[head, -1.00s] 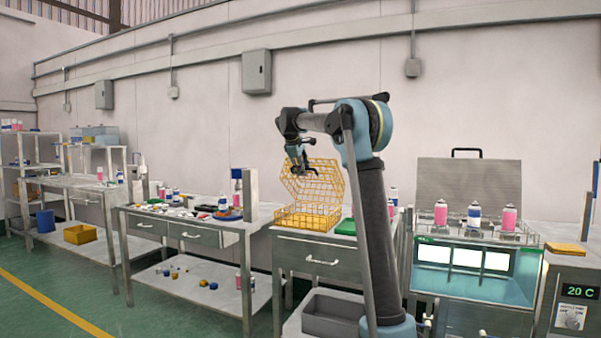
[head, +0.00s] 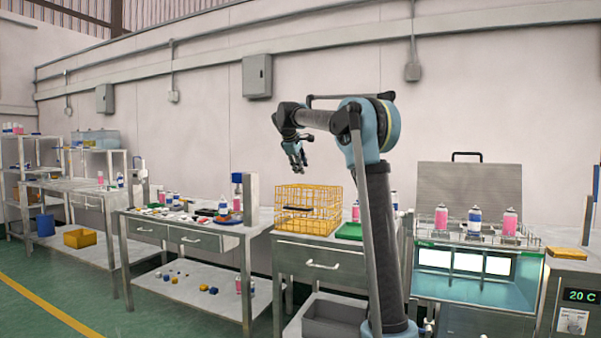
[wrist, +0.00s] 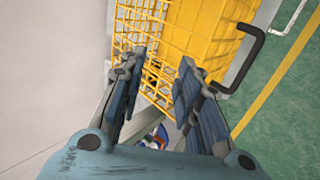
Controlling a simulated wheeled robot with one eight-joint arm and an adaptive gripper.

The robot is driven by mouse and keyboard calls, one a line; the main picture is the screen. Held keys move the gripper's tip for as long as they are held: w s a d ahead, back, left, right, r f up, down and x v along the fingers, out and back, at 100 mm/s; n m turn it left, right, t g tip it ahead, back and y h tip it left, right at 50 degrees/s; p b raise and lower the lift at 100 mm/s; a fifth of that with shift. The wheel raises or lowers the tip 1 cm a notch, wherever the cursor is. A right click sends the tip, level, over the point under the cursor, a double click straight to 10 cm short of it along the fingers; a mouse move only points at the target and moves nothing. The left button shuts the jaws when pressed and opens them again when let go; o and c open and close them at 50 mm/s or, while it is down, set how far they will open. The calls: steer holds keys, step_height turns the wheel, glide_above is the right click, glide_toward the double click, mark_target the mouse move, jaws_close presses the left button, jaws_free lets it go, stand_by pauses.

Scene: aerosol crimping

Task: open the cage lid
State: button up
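The yellow wire cage (head: 290,222) stands on the metal bench left of my arm. It looks like a closed box in the head view, with the lid (head: 308,190) down on top. A dark bar, apparently a handle, shows on its front. In the wrist view the yellow cage (wrist: 185,35) fills the top middle, and a black handle (wrist: 257,47) sticks out at its right. My gripper (head: 299,162) hangs just above the cage, apart from the lid in the head view. Its two fingers (wrist: 163,72) are spread with nothing held between them.
A green tray (head: 349,231) lies right of the cage. A bench (head: 235,228) with cans and small parts stands to the left. A lit water bath (head: 465,262) with cans in a rack stands to the right. A wall is behind.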

steer(key=v, duration=1.7)
steer(key=shift+s+a, duration=0.15)
stand_by(1.3)
steer(key=shift+f, duration=0.1)
stand_by(0.4)
